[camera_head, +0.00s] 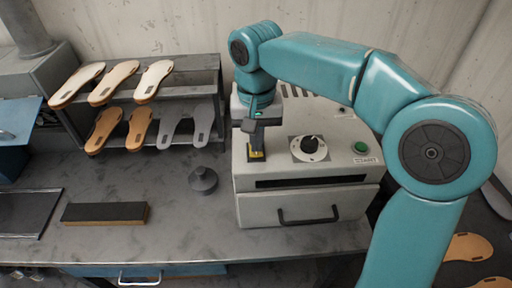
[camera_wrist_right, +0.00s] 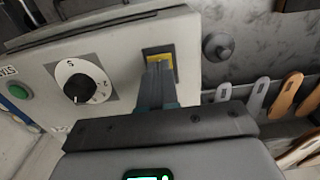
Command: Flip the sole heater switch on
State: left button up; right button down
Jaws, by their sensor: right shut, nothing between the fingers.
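The sole heater (camera_head: 341,134) is a cream box on the right of the bench. Its sloped panel carries a black-and-white dial (camera_head: 308,148), a green button (camera_head: 361,147) and a yellow switch plate (camera_head: 257,156) at the left. My right gripper (camera_head: 257,149) is shut and empty, pointing down with its fingertips at the yellow plate. In the right wrist view the fingers (camera_wrist_right: 157,72) overlap the yellow plate (camera_wrist_right: 165,60). They hide the switch lever, so I cannot tell its position or whether they touch it. My left gripper is out of view.
A dark round weight-like object (camera_head: 203,181) stands left of the heater. A rack (camera_head: 183,90) with several soles and sandals is behind it. A dark block (camera_head: 105,213) and a tray (camera_head: 28,214) lie at the left. The bench front is mostly clear.

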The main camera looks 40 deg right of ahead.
jog(key=shift+f+b, duration=0.55)
jog(key=shift+f, duration=0.25)
jog(key=shift+r, duration=0.1)
notch_tip(320, 180, up, 6)
jog(key=p, duration=0.5)
jog(key=shift+p, duration=0.3)
jog(key=shift+r+p, duration=0.5)
jog(key=shift+f, duration=0.1)
jog(key=shift+s, duration=0.1)
